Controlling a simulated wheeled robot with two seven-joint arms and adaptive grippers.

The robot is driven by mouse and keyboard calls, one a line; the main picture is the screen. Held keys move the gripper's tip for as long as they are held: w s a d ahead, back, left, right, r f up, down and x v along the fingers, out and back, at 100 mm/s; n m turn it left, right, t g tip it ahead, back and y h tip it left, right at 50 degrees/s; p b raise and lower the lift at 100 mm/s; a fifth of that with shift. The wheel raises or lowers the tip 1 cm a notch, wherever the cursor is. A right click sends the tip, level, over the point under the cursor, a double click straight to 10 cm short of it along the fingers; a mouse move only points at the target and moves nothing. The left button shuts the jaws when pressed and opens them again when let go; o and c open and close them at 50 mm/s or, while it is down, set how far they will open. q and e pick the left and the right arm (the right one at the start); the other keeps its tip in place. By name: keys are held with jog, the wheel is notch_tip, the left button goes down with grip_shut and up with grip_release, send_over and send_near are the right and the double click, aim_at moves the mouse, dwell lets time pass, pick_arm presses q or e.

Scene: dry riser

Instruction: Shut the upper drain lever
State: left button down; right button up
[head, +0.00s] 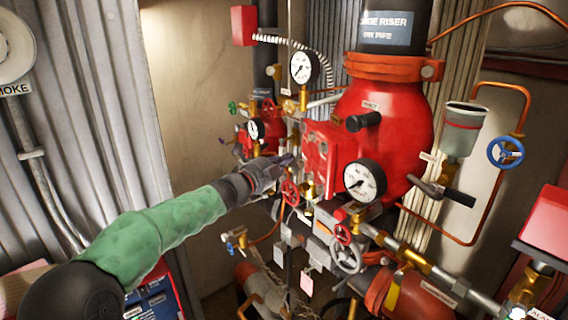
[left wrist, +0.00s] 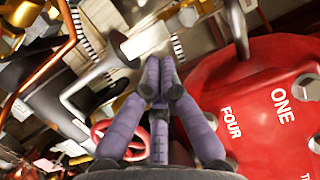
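My left gripper (head: 284,164) reaches in from the left, in front of the pipework left of the red square plate (head: 320,160). In the left wrist view its purple-grey fingers (left wrist: 160,88) come together at the tips, with nothing clearly held between them. I cannot tell which part is the upper drain lever; the hand hides some of the fittings. A black-handled lever (head: 458,197) sits below the drain cup (head: 464,128). My right gripper is not in view.
A red handwheel (head: 290,192) is just below the hand. Gauges (head: 364,180) and the large red valve body (head: 395,115) crowd the right. Copper pipes (head: 520,110) run at the far right. Bare wall (head: 190,90) leaves room on the left.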

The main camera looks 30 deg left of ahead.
pick_arm(q)
jog(key=w+a+m+h+b, duration=0.1)
jog(key=a+m+h+b, duration=0.1)
jog(key=m+b, duration=0.6)
jog(key=w+a+m+t+h+b, duration=0.1)
jog(key=a+m+b, duration=0.3)
jog(key=m+b, duration=0.5)
jog(key=shift+w+r+m+h, duration=0.25)
jog(key=shift+r+m+h, duration=0.05)
jog(key=shift+m+h, duration=0.5)
dwell(0.9)
jog(key=shift+w+a+r, duration=0.1)
jog(key=shift+a+r, duration=0.1)
jog(key=shift+a, duration=0.1)
dwell(1.0)
